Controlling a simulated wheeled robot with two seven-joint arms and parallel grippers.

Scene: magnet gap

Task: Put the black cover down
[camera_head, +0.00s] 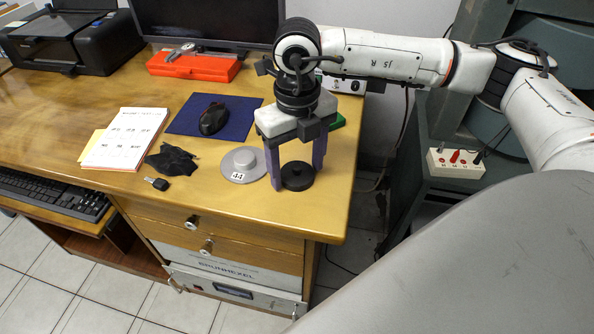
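The black cover (297,177) is a round black disc with a raised knob in its middle. It is near the front right of the wooden desk (225,207). My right gripper (297,174) points down from above, with its two purple fingers on either side of the cover. The fingers appear to touch its edges, so the gripper looks shut on it. The cover is level or nearly so; I cannot tell whether its underside touches the desk. A grey round piece (243,162) with a "44" label sits just left of it. My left gripper is not in view.
A black crumpled cloth (172,161), a key (157,183) and a paper stack (124,138) lie to the left. A mouse (213,119) on a blue pad (190,119) and a red case (193,66) are behind. The desk's right edge is close.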

